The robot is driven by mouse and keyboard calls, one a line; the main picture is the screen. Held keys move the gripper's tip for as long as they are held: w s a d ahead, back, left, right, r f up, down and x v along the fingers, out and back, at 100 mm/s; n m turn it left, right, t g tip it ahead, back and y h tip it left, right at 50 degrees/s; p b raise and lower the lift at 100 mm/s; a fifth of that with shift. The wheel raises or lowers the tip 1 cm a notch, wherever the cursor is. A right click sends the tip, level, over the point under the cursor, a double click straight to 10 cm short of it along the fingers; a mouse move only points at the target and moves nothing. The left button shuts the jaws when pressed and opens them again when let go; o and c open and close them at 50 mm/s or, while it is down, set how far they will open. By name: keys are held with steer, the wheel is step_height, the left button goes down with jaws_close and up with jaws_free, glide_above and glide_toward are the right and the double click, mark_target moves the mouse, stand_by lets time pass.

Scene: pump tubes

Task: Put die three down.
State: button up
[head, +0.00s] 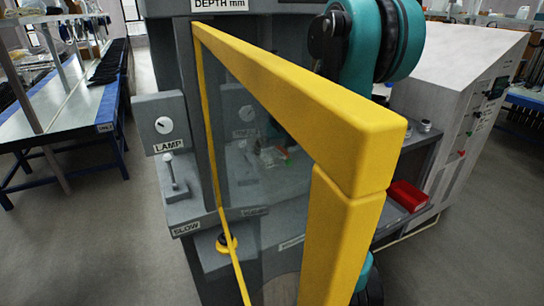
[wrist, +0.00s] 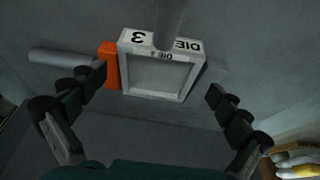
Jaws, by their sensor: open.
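In the wrist view, die three is a white square block (wrist: 126,68) with a raised rim, marked DIE and 3, with an orange part (wrist: 108,66) on its left side. It appears to rest on a grey surface (wrist: 75,105). My gripper (wrist: 157,80) is open, with one dark finger on each side of the die. The left fingertip is close to the orange part; the right one is apart from the block. A grey rod (wrist: 170,25) crosses above the die's middle. In the head view I cannot make out the die or my gripper.
A yellow-framed clear guard (head: 300,85) stands in front of the grey machine. A LAMP box (head: 163,124) and a lever (head: 174,175) are at its left. A red object (head: 407,196) lies on a shelf at right.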

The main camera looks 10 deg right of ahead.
steer(key=v, duration=1)
steer(key=s+d+f+m, duration=0.1)
steer(key=s+f, duration=0.8)
steer(key=s, duration=0.4)
steer(key=s+d+f+m+h, duration=0.1)
steer(key=s+f+m, duration=0.1)
steer(key=s+f, duration=0.7)
steer(key=s, duration=0.4)
steer(key=shift+s+d+f+m, duration=0.2)
steer(key=shift+s+d+m, duration=0.05)
steer(key=shift+d+m, duration=0.05)
